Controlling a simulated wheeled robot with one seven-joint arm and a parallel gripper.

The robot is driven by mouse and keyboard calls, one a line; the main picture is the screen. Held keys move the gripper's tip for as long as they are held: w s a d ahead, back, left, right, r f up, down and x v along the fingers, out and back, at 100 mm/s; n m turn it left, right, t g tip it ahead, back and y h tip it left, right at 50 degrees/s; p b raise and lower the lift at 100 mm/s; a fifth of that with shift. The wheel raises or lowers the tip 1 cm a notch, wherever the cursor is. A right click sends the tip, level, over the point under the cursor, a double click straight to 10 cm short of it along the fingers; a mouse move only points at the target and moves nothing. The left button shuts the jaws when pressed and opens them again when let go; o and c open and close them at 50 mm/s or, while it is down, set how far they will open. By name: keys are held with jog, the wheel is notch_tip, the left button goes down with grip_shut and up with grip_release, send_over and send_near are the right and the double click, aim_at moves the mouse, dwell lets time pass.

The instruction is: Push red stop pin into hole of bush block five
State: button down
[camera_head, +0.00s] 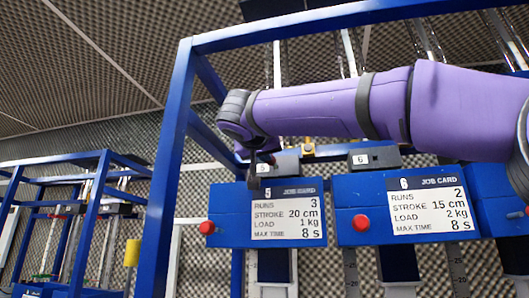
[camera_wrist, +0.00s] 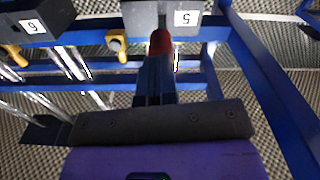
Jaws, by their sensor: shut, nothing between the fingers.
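Bush block five (camera_head: 285,163) is a grey block with a "5" label on the blue frame, above job card 5. In the wrist view the block (camera_wrist: 150,20) shows at the top, its label upside down. The red stop pin (camera_wrist: 160,42) sits at the block's face, straight in front of my fingertips. My gripper (camera_wrist: 157,60) is shut and empty, its tips at or very near the pin's red end; I cannot tell whether they touch. In the head view my gripper (camera_head: 262,157) is at the block's left end, with little of the pin visible. The hole is hidden.
Block six (camera_head: 376,157) stands to the right, with a brass-coloured part (camera_head: 308,147) between the blocks. Job cards five (camera_head: 285,212) and six (camera_head: 430,208) hang below, with red buttons (camera_head: 207,227) on their panels. A blue upright (camera_head: 168,170) stands close left of my gripper.

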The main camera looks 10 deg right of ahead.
jog(key=shift+x, duration=1.1)
dwell(0.3)
jog(key=shift+s+f, duration=0.1)
jog(key=shift+s, duration=0.05)
jog(key=v, duration=1.3)
dwell(0.3)
send_near(271, 164)
jog(key=shift+w+d+r, duration=0.25)
jog(key=shift+w+d, duration=0.1)
jog(key=shift+w, duration=0.5)
jog(key=shift+w+d+r, duration=0.25)
jog(key=shift+w+d, duration=0.05)
jog(key=shift+w, duration=0.55)
jog(key=shift+w+d+r, duration=0.2)
jog(key=shift+w+d, duration=0.15)
jog(key=shift+w, duration=0.5)
jog(key=shift+x, duration=2.3)
